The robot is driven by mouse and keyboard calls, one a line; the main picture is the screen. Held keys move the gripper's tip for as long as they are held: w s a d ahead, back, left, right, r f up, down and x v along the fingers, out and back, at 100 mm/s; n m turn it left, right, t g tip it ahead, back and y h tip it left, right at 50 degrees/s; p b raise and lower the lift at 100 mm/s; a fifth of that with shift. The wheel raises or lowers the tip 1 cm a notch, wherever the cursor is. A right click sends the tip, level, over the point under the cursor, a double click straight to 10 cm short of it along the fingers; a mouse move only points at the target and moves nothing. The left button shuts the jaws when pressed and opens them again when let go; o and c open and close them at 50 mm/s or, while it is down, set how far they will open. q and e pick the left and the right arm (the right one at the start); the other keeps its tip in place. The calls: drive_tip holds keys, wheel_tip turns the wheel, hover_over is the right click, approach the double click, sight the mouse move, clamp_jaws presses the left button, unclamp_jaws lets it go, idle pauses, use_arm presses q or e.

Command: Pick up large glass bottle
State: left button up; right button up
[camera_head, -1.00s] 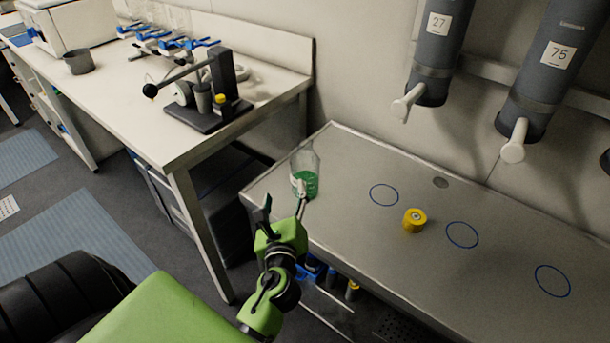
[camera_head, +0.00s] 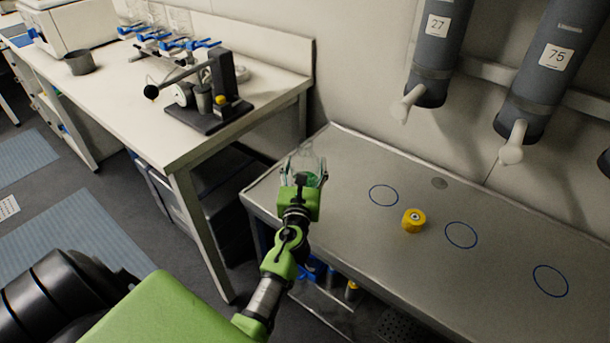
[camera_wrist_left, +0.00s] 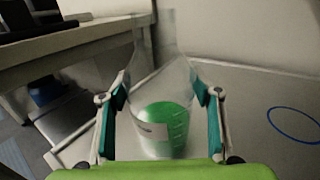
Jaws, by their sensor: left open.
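The large glass bottle (camera_head: 308,163) is clear, holds green liquid and stands upright at the left end of the metal bench. In the left wrist view the bottle (camera_wrist_left: 165,105) sits between the two fingers, with its graduation marks and a pale label patch showing. My left gripper (camera_head: 304,180) is open, its fingers on either side of the bottle; in the wrist view the gripper (camera_wrist_left: 160,118) shows small gaps beside the glass. In the head view the gripper hides the lower part of the bottle. My right gripper is not in view.
A yellow cap (camera_head: 414,221) lies on the metal bench (camera_head: 400,260) among several blue circles. Grey wall cylinders with white handles (camera_head: 511,141) hang above it. A white bench (camera_head: 120,100) with lab equipment stands at left. The bench middle is mostly clear.

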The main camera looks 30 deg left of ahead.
sight(305, 142)
use_arm(q)
drive_tip(key=x, duration=0.4)
drive_tip(key=c, duration=1.5)
drive_tip(key=shift+r, duration=0.15)
drive_tip(key=shift+c, duration=0.2)
drive_tip(key=s+r+p, duration=0.1)
drive_tip(key=r+p, duration=0.1)
drive_tip(key=r, duration=0.1)
drive_tip(key=s+d+r+p, duration=0.1)
drive_tip(key=r+p, duration=0.1)
drive_tip(key=r, duration=0.1)
drive_tip(key=s+d+r+p, duration=0.1)
drive_tip(key=s+r+p, duration=0.1)
drive_tip(key=r, duration=0.1)
drive_tip(key=s+d+r, duration=0.3)
drive_tip(key=s+d, duration=0.1)
drive_tip(key=s, duration=0.4)
drive_tip(key=shift+s+r+p, duration=0.3)
drive_tip(key=shift+r+p, duration=0.05)
drive_tip(key=shift+r, duration=0.05)
